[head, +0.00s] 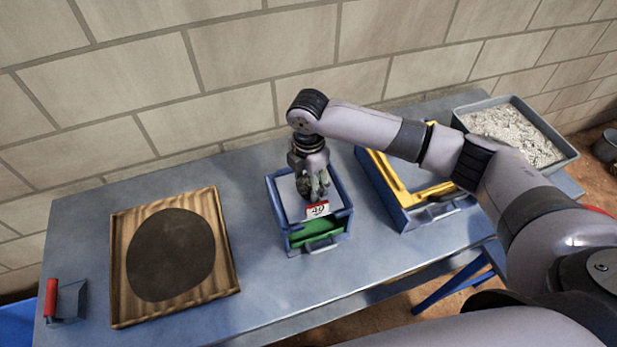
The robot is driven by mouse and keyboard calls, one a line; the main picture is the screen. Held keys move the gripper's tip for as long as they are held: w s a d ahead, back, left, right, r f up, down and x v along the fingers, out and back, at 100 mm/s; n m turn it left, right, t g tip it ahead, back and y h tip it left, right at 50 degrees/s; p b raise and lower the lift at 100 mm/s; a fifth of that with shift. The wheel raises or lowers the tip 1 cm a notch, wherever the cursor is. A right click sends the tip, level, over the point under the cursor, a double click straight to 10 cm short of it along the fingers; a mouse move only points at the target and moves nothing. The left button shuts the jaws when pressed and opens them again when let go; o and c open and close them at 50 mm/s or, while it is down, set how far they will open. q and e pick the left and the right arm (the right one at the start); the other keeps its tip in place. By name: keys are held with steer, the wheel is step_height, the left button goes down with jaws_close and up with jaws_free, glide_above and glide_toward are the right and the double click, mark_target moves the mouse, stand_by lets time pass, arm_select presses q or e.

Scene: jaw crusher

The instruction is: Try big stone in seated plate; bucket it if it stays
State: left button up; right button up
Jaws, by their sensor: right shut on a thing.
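My right gripper (314,191) points down over the blue box (275,208) in the middle of the table. It is shut on what looks like the big stone (303,184), small and greyish and mostly hidden by the fingers. A pale plate (290,204) lies in the top of the blue box, with a red and white tag (317,209) reading 40 or similar at its front. I cannot tell whether the stone touches the plate. A green drawer or tray (316,233) shows below the plate. My left gripper is out of view.
A wooden board with a dark round patch (172,255) lies at the left, near a red-handled tool (52,298). A blue and yellow frame (398,188) and a tray of pale gravel (487,112) stand at the right. A grey bucket (606,147) shows at the right edge.

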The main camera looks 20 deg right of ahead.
mark_target(308, 178)
steer(key=o, duration=1.6)
steer(key=shift+c, duration=0.2)
steer(key=shift+f, duration=0.1)
step_height(308, 178, up, 12)
